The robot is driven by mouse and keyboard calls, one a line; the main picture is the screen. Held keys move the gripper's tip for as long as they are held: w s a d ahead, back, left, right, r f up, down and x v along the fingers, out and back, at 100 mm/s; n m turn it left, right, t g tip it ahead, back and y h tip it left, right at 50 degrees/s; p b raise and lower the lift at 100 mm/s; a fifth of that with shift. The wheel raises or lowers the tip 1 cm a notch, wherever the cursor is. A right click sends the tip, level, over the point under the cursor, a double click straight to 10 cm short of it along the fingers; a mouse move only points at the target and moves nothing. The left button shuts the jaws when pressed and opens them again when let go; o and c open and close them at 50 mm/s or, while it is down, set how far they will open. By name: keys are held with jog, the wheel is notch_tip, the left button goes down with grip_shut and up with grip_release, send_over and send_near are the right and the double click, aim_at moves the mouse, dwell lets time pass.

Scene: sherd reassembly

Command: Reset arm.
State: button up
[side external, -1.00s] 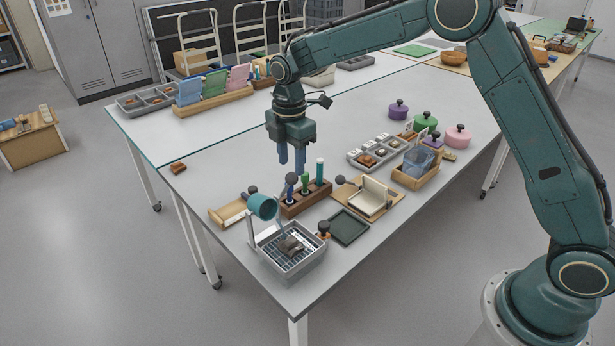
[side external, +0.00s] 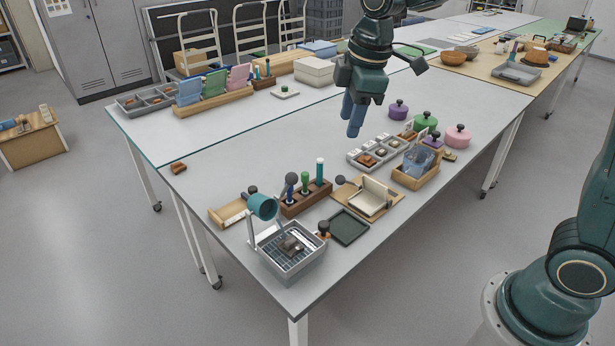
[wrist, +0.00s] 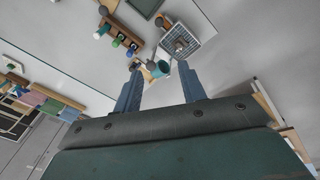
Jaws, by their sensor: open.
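My gripper (side external: 354,116) is open and empty. It hangs in the air above the back part of the near table, up and behind the compartment tray, with its blue fingers pointing down. In the wrist view its two blue fingers (wrist: 161,88) stand apart with nothing between them. Beyond them are the grey basin with a grid (wrist: 180,43) and the wooden tool holder (wrist: 122,40). In the side view the basin (side external: 290,252) holds a dark sherd-like piece, and the teal lamp-like cup (side external: 263,207) leans over it.
The tool holder (side external: 306,198), wooden stand (side external: 368,197), dark green tray (side external: 349,227), compartment tray (side external: 378,152) and box with a clear blue container (side external: 416,166) crowd the table's front. Purple (side external: 398,111), green and pink lidded knobs stand right. The table's left middle is clear except a brown piece (side external: 179,168).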

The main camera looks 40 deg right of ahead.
jog(key=s+d+r+m+t, duration=0.1)
jog(key=s+d+m+t, duration=0.2)
jog(key=s+m, duration=0.7)
jog(key=s, duration=1.2)
jog(key=shift+s+d+r+m, duration=0.15)
jog(key=shift+s+d+m, duration=0.05)
jog(key=shift+m, duration=0.2)
